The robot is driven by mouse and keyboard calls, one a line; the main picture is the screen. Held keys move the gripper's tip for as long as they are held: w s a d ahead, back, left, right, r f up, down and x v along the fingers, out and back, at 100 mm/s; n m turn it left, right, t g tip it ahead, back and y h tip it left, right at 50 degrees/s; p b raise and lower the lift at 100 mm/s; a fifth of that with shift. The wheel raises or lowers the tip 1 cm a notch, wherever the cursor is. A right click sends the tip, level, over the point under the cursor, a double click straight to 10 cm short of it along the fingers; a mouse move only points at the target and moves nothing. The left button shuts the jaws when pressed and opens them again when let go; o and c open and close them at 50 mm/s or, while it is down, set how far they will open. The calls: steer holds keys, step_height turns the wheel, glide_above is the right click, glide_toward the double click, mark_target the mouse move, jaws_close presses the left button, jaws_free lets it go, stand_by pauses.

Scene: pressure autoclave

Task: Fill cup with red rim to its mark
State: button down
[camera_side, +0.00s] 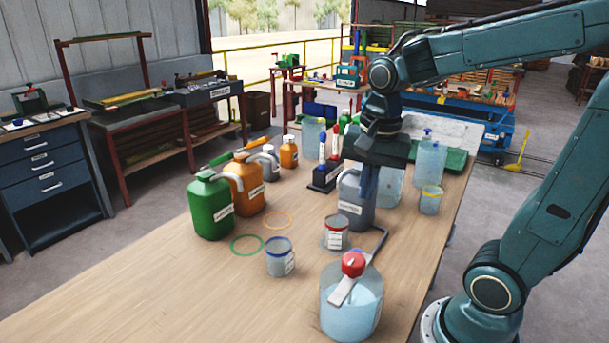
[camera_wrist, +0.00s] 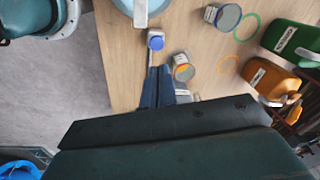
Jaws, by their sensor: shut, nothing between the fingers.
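The cup with the red rim (camera_side: 337,236) stands upright near the middle of the table. It has a white label; its fill level and mark are too small to tell. In the wrist view the red-rimmed cup (camera_wrist: 183,71) lies just right of the fingertips. My gripper (camera_side: 367,201) is shut and empty, pointing down beside the grey jug (camera_side: 353,212), behind and to the right of the cup in the side view. The fingers show together in the wrist view (camera_wrist: 165,76). A clear vessel of bluish liquid (camera_side: 351,312) with a red knob (camera_side: 353,263) stands at the front.
A blue-rimmed cup (camera_side: 280,259) stands left of the red-rimmed one, and a yellow-rimmed cup (camera_side: 431,201) at right. Green (camera_side: 210,209) and orange (camera_side: 245,186) jugs stand at left, near flat green (camera_side: 246,245) and orange (camera_side: 277,220) rings. The front-left table (camera_side: 190,290) is clear.

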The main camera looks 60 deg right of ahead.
steer(key=m, duration=0.1)
steer(key=w+d+f+m, duration=0.1)
steer(key=d+m+g, duration=0.1)
steer(key=m, duration=0.1)
steer(key=shift+w+f, duration=0.3)
steer(key=shift+f, duration=0.05)
steer(key=shift+f, duration=0.1)
steer(key=shift+f, duration=6.9)
steer(key=shift+s+f, duration=0.2)
steer(key=shift+f, duration=1.1)
